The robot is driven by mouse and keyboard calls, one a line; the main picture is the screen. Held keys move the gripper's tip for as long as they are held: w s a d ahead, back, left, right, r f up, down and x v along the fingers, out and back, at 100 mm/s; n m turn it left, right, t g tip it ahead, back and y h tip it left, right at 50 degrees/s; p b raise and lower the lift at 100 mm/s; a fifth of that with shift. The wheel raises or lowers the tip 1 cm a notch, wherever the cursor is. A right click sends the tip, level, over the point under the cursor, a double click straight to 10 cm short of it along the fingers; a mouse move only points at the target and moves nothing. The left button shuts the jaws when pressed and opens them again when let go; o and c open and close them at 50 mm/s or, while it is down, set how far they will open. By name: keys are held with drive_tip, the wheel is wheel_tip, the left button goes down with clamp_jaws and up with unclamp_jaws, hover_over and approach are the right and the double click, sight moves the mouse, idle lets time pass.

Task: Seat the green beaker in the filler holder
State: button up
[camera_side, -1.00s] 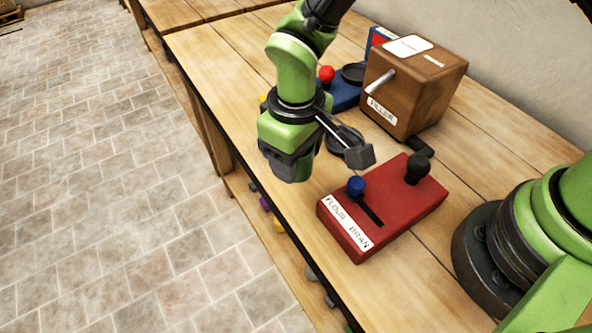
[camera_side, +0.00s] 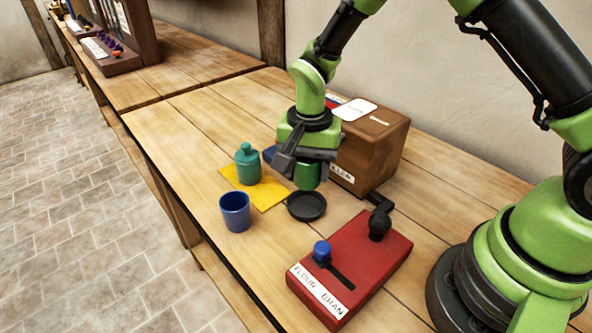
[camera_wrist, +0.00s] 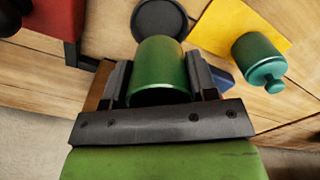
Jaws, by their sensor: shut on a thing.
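My gripper (camera_side: 306,160) is shut on the green beaker (camera_side: 309,177). The beaker hangs below the fingers, its lower end showing. In the wrist view the green beaker (camera_wrist: 161,65) sits between both fingers (camera_wrist: 162,85). The filler holder looks like a round black dish (camera_side: 306,207) on the table in front of the wooden filler box (camera_side: 372,145). The beaker is just behind and seems above the dish in the side view. In the wrist view the dish (camera_wrist: 159,19) lies beyond the beaker's end; the gap's size is unclear.
A teal bottle (camera_side: 247,166) stands on a yellow mat (camera_side: 269,197) left of my gripper. A blue cup (camera_side: 236,213) stands near the front edge. A red lever box (camera_side: 362,262) is at the right front. A blue object (camera_side: 270,153) is partly hidden behind my gripper.

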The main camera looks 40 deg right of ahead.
sight(306, 207)
drive_tip(key=shift+f, duration=2.75)
drive_tip(key=shift+f, duration=0.6)
drive_tip(key=o, duration=0.7)
drive_tip(key=shift+r, duration=5.55)
